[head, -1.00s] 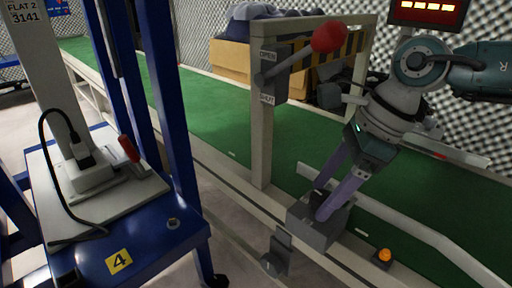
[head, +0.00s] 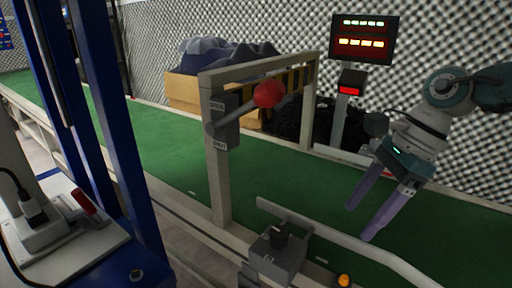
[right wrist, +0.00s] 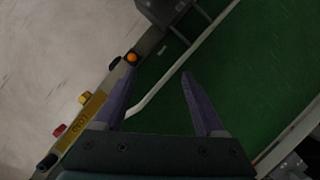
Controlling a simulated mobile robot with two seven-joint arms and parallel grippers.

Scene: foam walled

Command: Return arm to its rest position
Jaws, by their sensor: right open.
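My right gripper (head: 368,216) is open and empty, held in the air over the green conveyor belt at the right of the head view. Its two purple fingers also show spread apart in the right wrist view (right wrist: 158,92), with only the belt and guide rail behind them. The grey box with a black knob (head: 278,254) stands on the conveyor's near edge, left of and apart from the fingers. My left gripper is not in the head view.
A frame over the belt (head: 150,150) carries a lever with a red ball (head: 268,93). A pale guide rail (head: 340,238) runs beneath my right gripper. An orange button (head: 343,281) sits on the near edge. A display (head: 364,40) and a cardboard box (head: 184,90) stand behind.

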